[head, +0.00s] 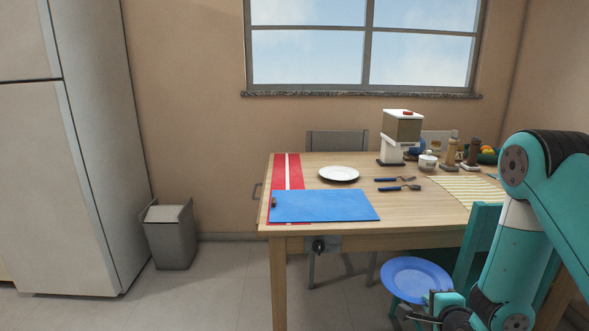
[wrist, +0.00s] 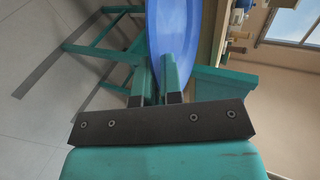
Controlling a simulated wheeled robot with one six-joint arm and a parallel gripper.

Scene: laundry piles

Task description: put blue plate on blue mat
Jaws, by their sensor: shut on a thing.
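The blue plate (head: 415,278) is at the lower right in the head view, in front of the table and below its top. My gripper (wrist: 157,84) is shut on the plate's rim; in the wrist view the blue plate (wrist: 172,30) rises from between the two fingers. In the head view my gripper (head: 436,304) is at the plate's lower right side. The blue mat (head: 325,206) lies flat on the table's front left part, well up and left of the plate. A small dark object (head: 274,203) is at the mat's left edge.
The wooden table (head: 420,222) also holds a red and white runner (head: 287,170), a white plate (head: 338,173), blue-handled cutlery (head: 398,188), a striped mat (head: 465,190) and a dispenser (head: 402,135). A teal chair (head: 478,240) stands at the table's front right. Most of the blue mat is clear.

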